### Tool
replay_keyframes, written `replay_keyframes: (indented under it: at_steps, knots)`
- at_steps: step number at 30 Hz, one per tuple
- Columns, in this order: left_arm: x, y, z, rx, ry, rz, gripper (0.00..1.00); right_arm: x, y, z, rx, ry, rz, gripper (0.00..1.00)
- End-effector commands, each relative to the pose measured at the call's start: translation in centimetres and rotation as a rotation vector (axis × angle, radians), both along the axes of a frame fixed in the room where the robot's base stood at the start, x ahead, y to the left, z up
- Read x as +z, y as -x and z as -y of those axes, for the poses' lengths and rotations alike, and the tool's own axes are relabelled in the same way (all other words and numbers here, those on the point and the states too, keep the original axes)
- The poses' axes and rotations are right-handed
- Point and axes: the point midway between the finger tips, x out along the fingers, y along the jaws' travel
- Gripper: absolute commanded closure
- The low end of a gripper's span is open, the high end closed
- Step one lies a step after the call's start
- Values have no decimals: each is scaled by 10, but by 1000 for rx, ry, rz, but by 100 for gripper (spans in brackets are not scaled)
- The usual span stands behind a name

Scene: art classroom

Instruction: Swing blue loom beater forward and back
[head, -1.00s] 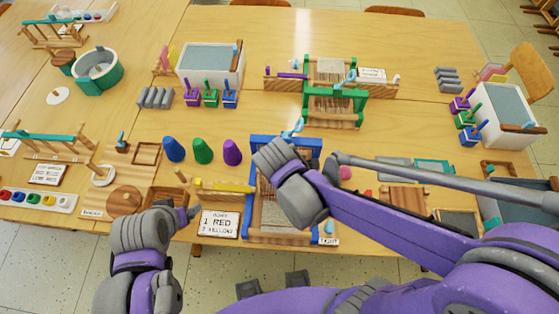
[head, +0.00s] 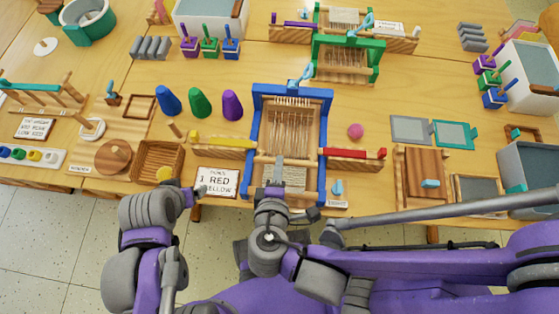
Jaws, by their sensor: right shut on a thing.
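The blue loom (head: 328,120) stands near the table's front edge, with pale warp threads (head: 290,128) in its blue frame. A wooden bar (head: 308,160), which looks like its beater, crosses the near half. My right gripper (head: 278,168) comes from the near side and is shut at this bar; its fingers hide the contact. A light blue handle (head: 300,76) shows at the loom's far end. My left gripper (head: 195,189) is beside the sign card, apart from the loom; I cannot tell whether its fingers are open.
A yellow shuttle (head: 222,142) lies left of the loom, a red one (head: 350,153) right of it. A sign card (head: 218,182) and a wooden box (head: 158,160) are at the left front. Blue, green and purple cones and the green loom (head: 378,58) stand behind.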

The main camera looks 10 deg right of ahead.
Motion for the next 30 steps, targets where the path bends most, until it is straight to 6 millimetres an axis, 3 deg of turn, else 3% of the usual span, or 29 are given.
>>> replay_keyframes:
  at_steps: [20, 21, 25, 30]
  knots:
    - [-9, 1, 0, 0, 0, -3, 15, -8, 6, 0, -1, -3, -9, 100]
    - [-9, 1, 0, 0, 0, -3, 15, -8, 6, 0, -1, -3, -10, 75]
    - [-9, 1, 0, 0, 0, -3, 15, -8, 6, 0, -1, -3, -9, 52]
    - [-9, 1, 0, 0, 0, -3, 15, -7, 5, -1, -1, -2, -6, 50]
